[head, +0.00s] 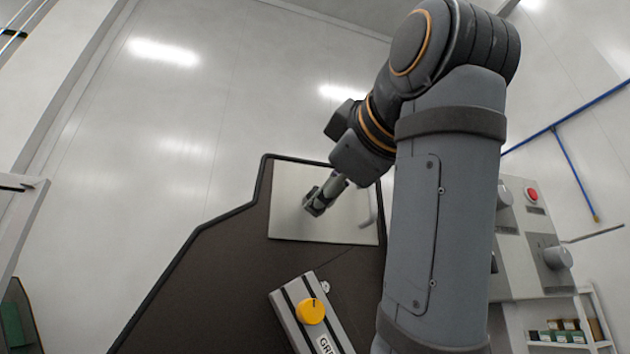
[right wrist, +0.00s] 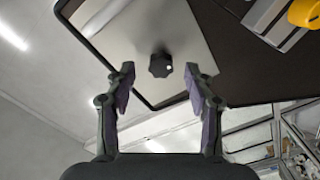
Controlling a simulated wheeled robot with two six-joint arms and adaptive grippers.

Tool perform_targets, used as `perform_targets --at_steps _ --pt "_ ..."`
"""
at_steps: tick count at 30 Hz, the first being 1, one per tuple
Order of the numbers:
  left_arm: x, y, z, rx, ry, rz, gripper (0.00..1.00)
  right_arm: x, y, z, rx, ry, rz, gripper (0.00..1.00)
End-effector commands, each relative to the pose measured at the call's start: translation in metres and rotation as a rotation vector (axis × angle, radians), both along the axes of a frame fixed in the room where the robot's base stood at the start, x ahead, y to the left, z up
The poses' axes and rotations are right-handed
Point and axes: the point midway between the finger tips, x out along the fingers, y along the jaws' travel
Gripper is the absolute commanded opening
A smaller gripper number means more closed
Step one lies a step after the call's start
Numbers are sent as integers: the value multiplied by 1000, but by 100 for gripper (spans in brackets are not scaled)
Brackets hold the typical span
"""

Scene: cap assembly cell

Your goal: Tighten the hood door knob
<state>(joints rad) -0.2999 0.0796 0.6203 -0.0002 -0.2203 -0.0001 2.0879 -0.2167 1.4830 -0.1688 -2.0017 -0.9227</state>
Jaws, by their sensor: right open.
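The hood door knob (right wrist: 160,65) is a small black lobed knob with a pale dot on a bright metal door panel (right wrist: 192,40). In the right wrist view it sits midway between my fingertips, a little beyond them. My right gripper (right wrist: 159,78) is open, one finger to each side of the knob, and neither finger visibly touches it. In the head view my right gripper (head: 322,196) is in front of the same metal panel (head: 345,225). There I cannot make out the knob apart from the gripper. My left gripper is in neither view.
A grey box with a yellow knob (head: 310,311) is fixed on the dark hood (head: 215,265) below the panel. A pale handle (head: 369,208) is at the panel's right side. A control box with a red button (head: 532,194) and grey dials stands at right, partly behind my arm.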

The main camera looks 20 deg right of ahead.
Motion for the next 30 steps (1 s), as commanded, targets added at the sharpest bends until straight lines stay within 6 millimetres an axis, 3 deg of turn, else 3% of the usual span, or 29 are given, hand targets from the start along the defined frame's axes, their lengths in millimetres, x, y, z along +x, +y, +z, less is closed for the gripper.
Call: perform_targets --at_steps 1,4,9,17,28,30 --pt "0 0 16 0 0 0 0 6 0 7 1 1 2 54" --pt "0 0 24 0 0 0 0 19 1 4 2 3 1 54" --pt "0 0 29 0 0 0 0 30 1 0 1 0 0 54" --pt "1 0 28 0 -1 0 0 31 1 -1 2 -1 -1 52" --pt "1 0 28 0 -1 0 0 31 1 -1 2 1 -1 2" --pt "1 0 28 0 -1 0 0 31 1 -1 2 1 -1 0"
